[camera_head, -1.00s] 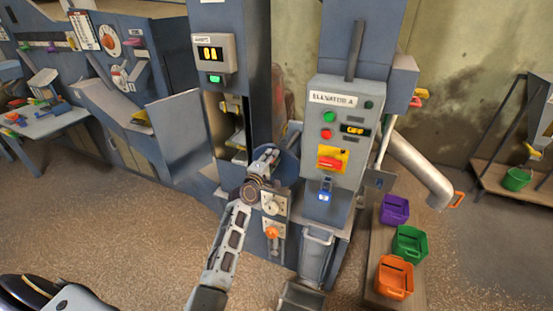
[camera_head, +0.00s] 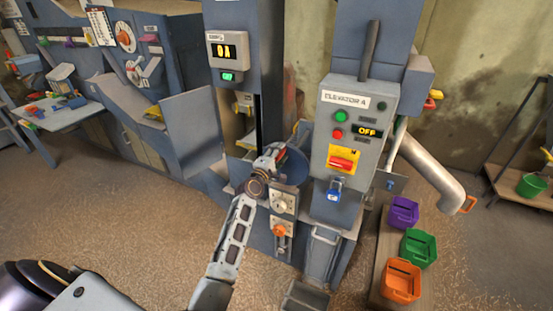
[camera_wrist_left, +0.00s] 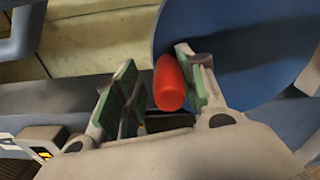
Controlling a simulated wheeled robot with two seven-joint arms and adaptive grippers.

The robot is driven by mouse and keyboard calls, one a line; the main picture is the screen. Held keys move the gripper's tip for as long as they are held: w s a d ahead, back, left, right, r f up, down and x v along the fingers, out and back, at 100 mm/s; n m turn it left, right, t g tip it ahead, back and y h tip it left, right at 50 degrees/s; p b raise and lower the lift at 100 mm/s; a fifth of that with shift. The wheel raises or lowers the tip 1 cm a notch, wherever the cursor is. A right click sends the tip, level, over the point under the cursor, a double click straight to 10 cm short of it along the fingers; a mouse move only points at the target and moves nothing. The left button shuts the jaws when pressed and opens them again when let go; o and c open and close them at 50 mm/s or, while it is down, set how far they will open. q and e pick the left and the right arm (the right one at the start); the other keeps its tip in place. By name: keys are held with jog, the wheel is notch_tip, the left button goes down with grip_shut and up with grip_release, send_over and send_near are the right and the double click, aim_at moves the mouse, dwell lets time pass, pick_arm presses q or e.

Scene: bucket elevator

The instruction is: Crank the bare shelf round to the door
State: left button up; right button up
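The blue crank wheel (camera_head: 297,160) sits on the elevator's side, below the tall shaft. It fills the upper right of the left wrist view (camera_wrist_left: 240,40). Its red knob (camera_wrist_left: 169,83) stands between the fingers of my left gripper (camera_wrist_left: 158,92). The knob is close to the right pad, with a gap to the left pad, so the gripper is open around it. In the head view my left gripper (camera_head: 268,158) hides part of the wheel. The door opening (camera_head: 246,125) shows yellowish shelf parts; I cannot tell which shelf is bare. My right gripper is not in view.
Purple (camera_head: 403,212), green (camera_head: 419,247) and orange (camera_head: 402,281) bins stand at right.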

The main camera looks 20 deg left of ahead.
pick_arm(q)
jog(key=shift+s+f, duration=0.2)
jog(key=shift+f, duration=0.2)
jog(key=shift+s+f, duration=0.1)
jog(key=shift+s, duration=0.35)
jog(key=s, duration=1)
jog(key=shift+s, duration=0.4)
jog(key=shift+a, duration=0.1)
